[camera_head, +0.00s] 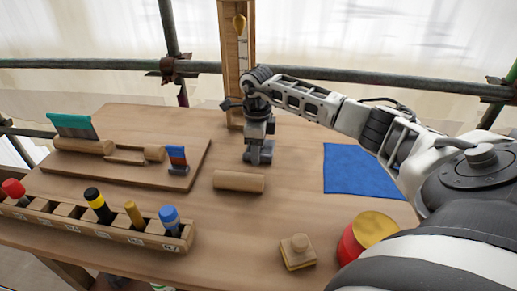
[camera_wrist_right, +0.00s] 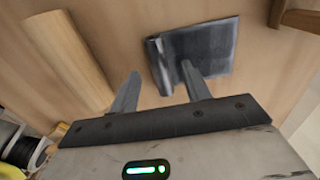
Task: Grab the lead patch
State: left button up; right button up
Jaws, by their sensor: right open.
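The lead patch (camera_wrist_right: 208,48) is a dark grey sheet on the wooden table, seen in the right wrist view. Its near left edge looks raised or folded up and lies between the fingers. My right gripper (camera_wrist_right: 160,72) is open, one finger on each side of that edge. I cannot tell whether either finger touches it. In the head view my right gripper (camera_head: 259,156) points down over the table behind a wooden cylinder (camera_head: 238,181), and largely hides the patch. My left gripper is not in view.
A blue cloth (camera_head: 358,171) lies to the right. A wooden post (camera_head: 232,60) stands behind the gripper. A board (camera_head: 190,165) with wooden pieces is at left. A rack (camera_head: 130,236) with several tools runs along the front left. A small wooden block with a knob (camera_head: 298,252) is in front.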

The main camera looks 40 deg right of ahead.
jog(key=shift+f, duration=0.7)
grip_shut()
jog(key=shift+r, duration=0.1)
